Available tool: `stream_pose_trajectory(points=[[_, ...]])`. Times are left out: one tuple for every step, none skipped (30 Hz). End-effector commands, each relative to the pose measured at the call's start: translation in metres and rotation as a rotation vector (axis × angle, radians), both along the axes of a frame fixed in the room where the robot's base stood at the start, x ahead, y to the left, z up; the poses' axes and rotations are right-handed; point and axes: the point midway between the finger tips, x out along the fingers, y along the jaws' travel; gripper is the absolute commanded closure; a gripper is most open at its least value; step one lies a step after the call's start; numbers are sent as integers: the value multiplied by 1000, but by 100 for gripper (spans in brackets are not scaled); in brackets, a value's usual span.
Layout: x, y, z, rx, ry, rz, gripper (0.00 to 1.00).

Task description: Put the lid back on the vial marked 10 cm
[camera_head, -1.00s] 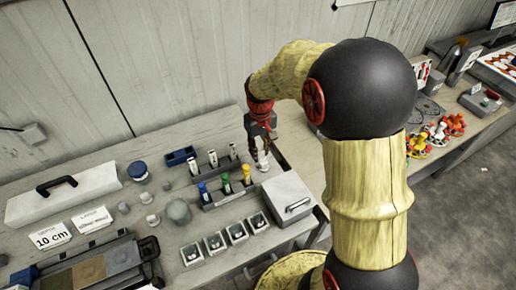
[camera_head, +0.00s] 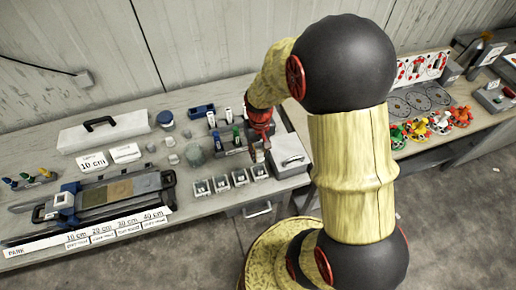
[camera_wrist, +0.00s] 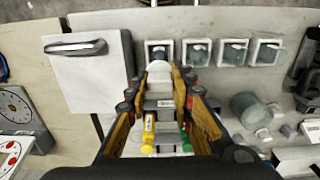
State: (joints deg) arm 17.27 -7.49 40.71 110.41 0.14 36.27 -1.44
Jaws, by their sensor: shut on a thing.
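My gripper (camera_wrist: 160,100) is shut on a small pale piece (camera_wrist: 159,84), held between the fingertips in the wrist view. In the head view my gripper (camera_head: 258,148) is over the bench, just left of a white box. I cannot tell whether the piece touches anything below. No vial with a readable 10 cm mark shows.
Several small square trays (camera_head: 221,184) line the bench front. The white box (camera_head: 290,157) with a handle is right of my gripper. A rack (camera_head: 234,152) of coloured-cap tubes is close by; a yellow one (camera_wrist: 149,130) and a green one (camera_wrist: 185,140) show below my fingers.

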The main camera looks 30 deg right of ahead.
Motion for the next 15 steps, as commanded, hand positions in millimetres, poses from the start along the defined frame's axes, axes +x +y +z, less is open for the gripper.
stream_pose_trajectory(points=[[0,0,-2,0,1,-3,85],[0,0,-3,0,1,-4,85],[0,0,-5,0,1,-3,85],[0,0,-6,0,1,-3,85],[0,0,-8,0,1,-3,85],[0,0,-10,0,1,-3,85],[0,0,-12,0,1,-3,85],[0,0,-14,0,1,-3,85],[0,0,-18,0,1,-2,85],[0,0,-20,0,1,-2,85],[0,0,-23,0,1,-2,85],[0,0,-26,0,1,-2,85],[0,0,-29,0,1,-2,85],[0,0,-32,0,1,-2,85],[0,0,-36,0,1,-2,85]])
